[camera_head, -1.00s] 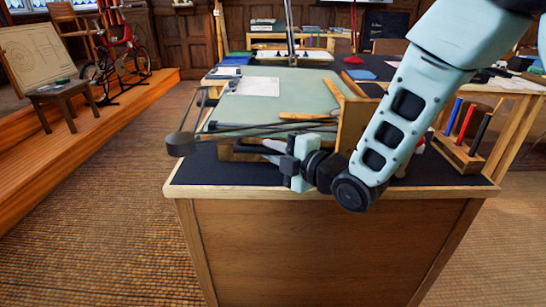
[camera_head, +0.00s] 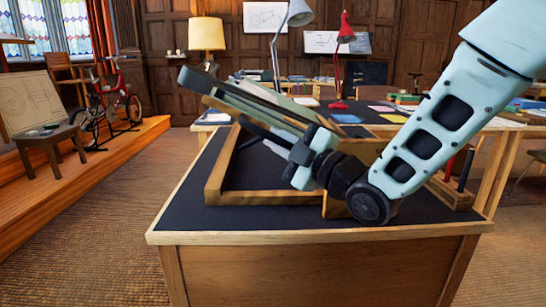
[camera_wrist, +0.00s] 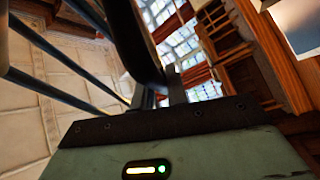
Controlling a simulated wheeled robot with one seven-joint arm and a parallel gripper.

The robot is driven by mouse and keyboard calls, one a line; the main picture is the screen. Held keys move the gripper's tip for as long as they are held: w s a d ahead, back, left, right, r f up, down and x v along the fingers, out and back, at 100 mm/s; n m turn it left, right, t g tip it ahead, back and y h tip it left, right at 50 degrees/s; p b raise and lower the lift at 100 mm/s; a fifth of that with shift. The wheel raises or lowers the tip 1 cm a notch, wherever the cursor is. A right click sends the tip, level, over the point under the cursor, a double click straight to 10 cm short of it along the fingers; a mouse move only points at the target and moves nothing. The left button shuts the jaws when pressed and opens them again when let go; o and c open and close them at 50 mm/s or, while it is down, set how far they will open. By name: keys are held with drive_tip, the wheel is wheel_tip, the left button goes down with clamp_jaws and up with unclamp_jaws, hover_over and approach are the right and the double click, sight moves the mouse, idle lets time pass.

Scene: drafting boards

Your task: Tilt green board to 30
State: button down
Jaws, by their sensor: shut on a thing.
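The green board (camera_head: 283,104) is seen almost edge-on in the head view. It is tilted, with its left end raised above the wooden base frame (camera_head: 262,198) on the desk. My wrist and arm hide the board's lower right end. In the wrist view my gripper's housing fills the bottom and the fingers (camera_wrist: 160,92) point upward. Dark rods cross the left of that view. The exact contact is hard to see there, and I cannot read the tilt angle.
The base frame stands on a dark desk top (camera_head: 188,213) with a wooden rim. A pencil block (camera_head: 452,193) stands at the right, close to my arm. A red lamp (camera_head: 340,60) and a cream-shaded lamp (camera_head: 207,38) are behind. The desk's front left is clear.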

drive_tip(key=shift+d+r+m, duration=0.3)
drive_tip(key=shift+d+r, duration=0.05)
drive_tip(key=shift+r, duration=0.1)
drive_tip(key=c, duration=1.4)
unclamp_jaws()
drive_tip(key=shift+s+d, duration=0.1)
drive_tip(key=b+v, duration=1.5)
drive_tip(key=v, duration=0.2)
drive_tip(key=shift+b, duration=0.4)
